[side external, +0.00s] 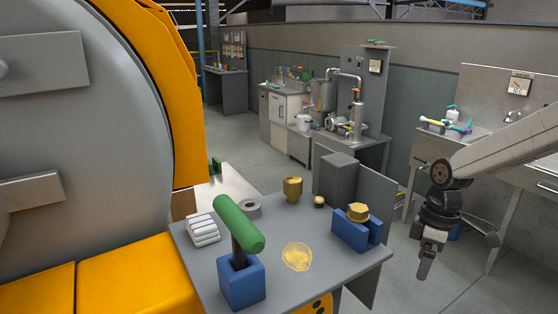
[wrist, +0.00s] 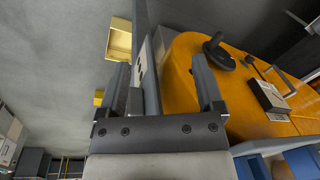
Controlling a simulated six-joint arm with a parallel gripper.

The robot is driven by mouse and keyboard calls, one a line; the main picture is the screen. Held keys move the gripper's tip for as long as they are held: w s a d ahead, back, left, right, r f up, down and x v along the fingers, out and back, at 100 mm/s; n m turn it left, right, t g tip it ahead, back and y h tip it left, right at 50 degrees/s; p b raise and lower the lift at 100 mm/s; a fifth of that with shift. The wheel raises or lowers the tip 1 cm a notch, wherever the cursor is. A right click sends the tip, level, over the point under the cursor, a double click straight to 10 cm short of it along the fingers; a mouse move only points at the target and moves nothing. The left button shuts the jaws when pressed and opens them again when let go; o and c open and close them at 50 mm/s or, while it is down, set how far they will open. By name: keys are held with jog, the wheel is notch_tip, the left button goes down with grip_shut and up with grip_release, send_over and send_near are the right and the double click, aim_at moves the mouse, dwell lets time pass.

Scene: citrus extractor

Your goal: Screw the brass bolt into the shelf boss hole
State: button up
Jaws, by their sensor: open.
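The brass bolt (side external: 358,211) shows as a yellow hex head sitting in a blue V-shaped holder (side external: 350,232) at the right end of the grey shelf (side external: 335,270). Its shank is hidden in the holder. A small brass-topped dark piece (side external: 319,202) and a larger brass fitting (side external: 292,189) stand behind it; I cannot tell whether either is the boss, and no hole shows clearly. My gripper (side external: 425,264) hangs to the right of the shelf, clear of the bolt. In the wrist view my gripper (wrist: 163,85) is open and empty between its fingers.
A green-handled tool (side external: 240,223) stands in a blue block (side external: 241,281) at the shelf's front left. White bars (side external: 202,229), a grey ring (side external: 247,207) and a grey box (side external: 336,178) also occupy it. A grey upright panel (side external: 376,200) edges the right side. Open floor lies beneath my gripper.

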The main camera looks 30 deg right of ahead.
aim_at(362, 206)
notch_tip(362, 206, up, 16)
jog(key=d+n+g+y, duration=0.25)
jog(key=n+y, duration=0.35)
jog(key=n, duration=0.7)
jog(key=shift+w+a+f+m+t+y, duration=0.15)
jog(key=shift+w+a+t+y, duration=0.4)
jog(key=shift+w+a, duration=0.85)
jog(key=shift+w+a+m+t+y, duration=0.3)
jog(key=shift+w+a+y, duration=0.55)
jog(key=shift+a, duration=0.9)
jog(key=shift+w+a+f+m+t+y, duration=0.15)
jog(key=shift+w+a+t+y, duration=0.35)
jog(key=shift+w+a, duration=0.95)
jog(key=shift+s+a+r, duration=0.1)
jog(key=shift+a, duration=0.1)
jog(key=shift+x, duration=2.55)
jog(key=shift+r, duration=0.1)
grip_shut()
